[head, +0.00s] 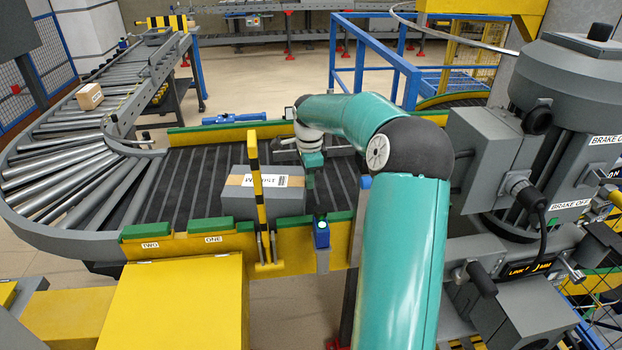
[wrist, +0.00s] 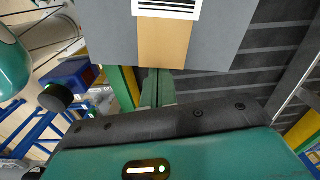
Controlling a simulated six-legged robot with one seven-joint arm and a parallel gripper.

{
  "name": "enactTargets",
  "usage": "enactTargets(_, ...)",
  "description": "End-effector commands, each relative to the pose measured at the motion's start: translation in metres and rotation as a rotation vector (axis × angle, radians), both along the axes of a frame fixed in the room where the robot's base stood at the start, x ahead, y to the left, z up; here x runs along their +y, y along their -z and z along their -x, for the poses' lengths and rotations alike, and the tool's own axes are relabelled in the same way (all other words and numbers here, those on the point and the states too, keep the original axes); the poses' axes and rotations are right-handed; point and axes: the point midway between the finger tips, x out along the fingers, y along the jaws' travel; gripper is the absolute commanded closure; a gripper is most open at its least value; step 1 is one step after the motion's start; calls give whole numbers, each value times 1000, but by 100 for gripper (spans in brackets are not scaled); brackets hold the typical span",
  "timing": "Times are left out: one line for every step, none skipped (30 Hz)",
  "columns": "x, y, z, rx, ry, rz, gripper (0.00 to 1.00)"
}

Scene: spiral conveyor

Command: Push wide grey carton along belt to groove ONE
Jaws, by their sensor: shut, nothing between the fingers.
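The wide grey carton (head: 237,203), with a tan tape strip and a white label, lies on the dark ribbed belt (head: 190,185). The ONE label (head: 213,239) is on the belt's near rail, just left of the carton's near left corner. The TWO label (head: 150,245) is farther left. My gripper (head: 312,185) is shut and empty, pointing down just right of the carton. In the wrist view, the shut fingers (wrist: 157,88) sit at the edge of the carton (wrist: 225,35). I cannot tell whether they touch it.
A yellow and black striped post (head: 257,195) stands at the near rail, in front of the carton. A blue-bodied device (head: 321,233) is on the rail to its right. Left of the carton the belt is clear up to the curved rollers (head: 60,170). A small brown box (head: 89,96) lies on those rollers.

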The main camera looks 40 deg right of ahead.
Motion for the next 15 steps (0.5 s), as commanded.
enactTargets(1, 0, -1, 0, -1, 0, 100)
enactTargets(3, 0, -1, 0, -2, 1, 100)
enactTargets(6, 0, -3, 0, -3, 1, 100)
enactTargets(9, 0, -4, 0, -4, 1, 100)
enactTargets(12, 0, -5, 1, -5, 2, 100)
enactTargets(18, 0, -8, 1, -6, 1, 100)
enactTargets(23, 0, -10, 1, -6, 1, 100)
enactTargets(28, 0, -12, 1, -7, 1, 100)
enactTargets(35, 0, -15, 1, -7, 1, 100)
enactTargets(40, 0, -17, 0, -7, 1, 100)
enactTargets(46, -1, -19, 0, -7, 1, 100)
enactTargets(52, 0, -22, -1, -7, 1, 100)
enactTargets(57, 0, -24, 0, -7, 0, 100)
enactTargets(63, 0, -27, -1, -8, 0, 100)
enactTargets(69, 0, -29, -1, -7, 1, 100)
